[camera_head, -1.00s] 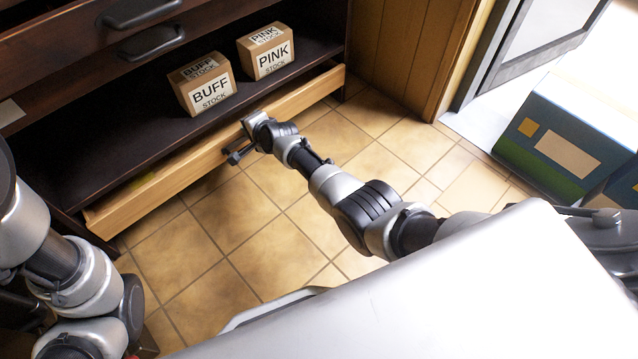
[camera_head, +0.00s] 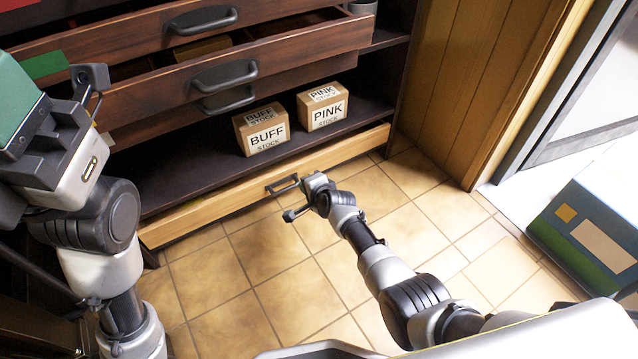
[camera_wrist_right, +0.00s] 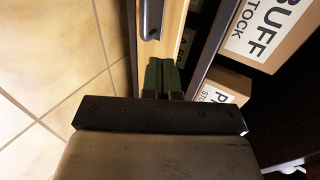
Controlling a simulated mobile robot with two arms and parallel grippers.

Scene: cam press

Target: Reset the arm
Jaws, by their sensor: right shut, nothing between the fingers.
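My right arm reaches low over the floor in the head view. Its gripper (camera_head: 308,187) is beside the dark handle (camera_head: 283,183) of the low light-wood drawer (camera_head: 345,153). In the right wrist view, its green fingers (camera_wrist_right: 162,76) are shut together and empty, close to the drawer front (camera_wrist_right: 172,38). The handle (camera_wrist_right: 152,18) is just ahead of them; I cannot tell whether they touch anything. My left arm is raised at the left of the head view, with its gripper (camera_head: 42,66) at the edge.
A BUFF STOCK box (camera_head: 262,130) and a PINK STOCK box (camera_head: 323,107) stand on the dark shelf (camera_head: 185,180). Dark wooden drawers (camera_head: 290,50) project above. A blue-green box (camera_head: 590,235) stands at right. Tiled floor (camera_head: 260,255) is open around my right arm.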

